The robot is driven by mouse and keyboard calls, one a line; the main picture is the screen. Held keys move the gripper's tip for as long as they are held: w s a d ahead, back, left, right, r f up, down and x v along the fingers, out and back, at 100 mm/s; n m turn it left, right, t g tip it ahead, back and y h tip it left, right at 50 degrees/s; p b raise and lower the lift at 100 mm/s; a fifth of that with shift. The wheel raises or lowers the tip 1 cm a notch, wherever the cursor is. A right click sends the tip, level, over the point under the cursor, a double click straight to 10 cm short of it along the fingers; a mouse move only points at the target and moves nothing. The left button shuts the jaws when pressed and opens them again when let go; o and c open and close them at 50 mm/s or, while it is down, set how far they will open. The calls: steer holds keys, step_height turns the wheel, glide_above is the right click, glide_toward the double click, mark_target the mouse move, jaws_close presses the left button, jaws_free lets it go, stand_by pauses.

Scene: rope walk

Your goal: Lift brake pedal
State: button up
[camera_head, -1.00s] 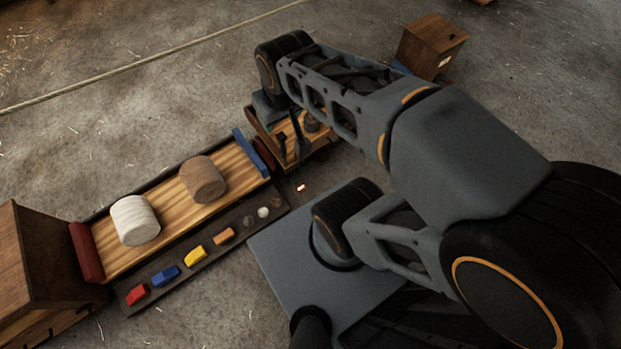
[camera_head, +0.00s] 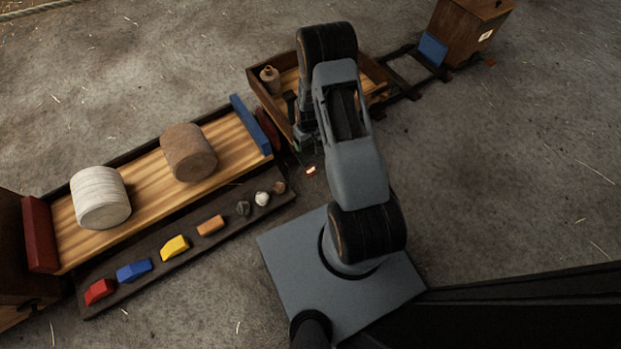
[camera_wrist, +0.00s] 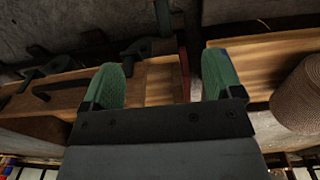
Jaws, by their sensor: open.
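My gripper (camera_head: 302,144) hangs low at the near left side of a small wooden cart (camera_head: 257,95), partly hidden behind my arm. In the wrist view its two green fingers (camera_wrist: 163,85) are spread apart with nothing between them. Ahead of them lies a wooden surface (camera_wrist: 158,83) with a dark handle-like bar (camera_wrist: 55,86) on the left and a dark hooked fitting (camera_wrist: 137,48). A small bright orange-red piece (camera_head: 311,170) is on or near the floor just below my gripper. I cannot tell which of these parts is the brake pedal.
A long wooden bed (camera_head: 135,192) carries a white drum (camera_head: 101,198) and a brown drum (camera_head: 188,152), between a red end (camera_head: 40,234) and a blue end (camera_head: 250,126). A dark tray (camera_head: 195,247) of coloured pieces lies alongside. Rails lead to a wooden box (camera_head: 468,30).

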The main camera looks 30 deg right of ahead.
mark_target(311, 171)
steer(key=f+b, duration=0.2)
steer(key=f, duration=0.5)
steer(key=s+f+b, duration=0.1)
steer(key=f+b, duration=0.2)
steer(key=f, duration=0.4)
steer(key=f+b, duration=0.2)
steer(key=f, duration=0.5)
steer(key=shift+s+d+f, duration=0.25)
steer(key=shift+f, duration=0.1)
steer(key=shift+c, duration=0.2)
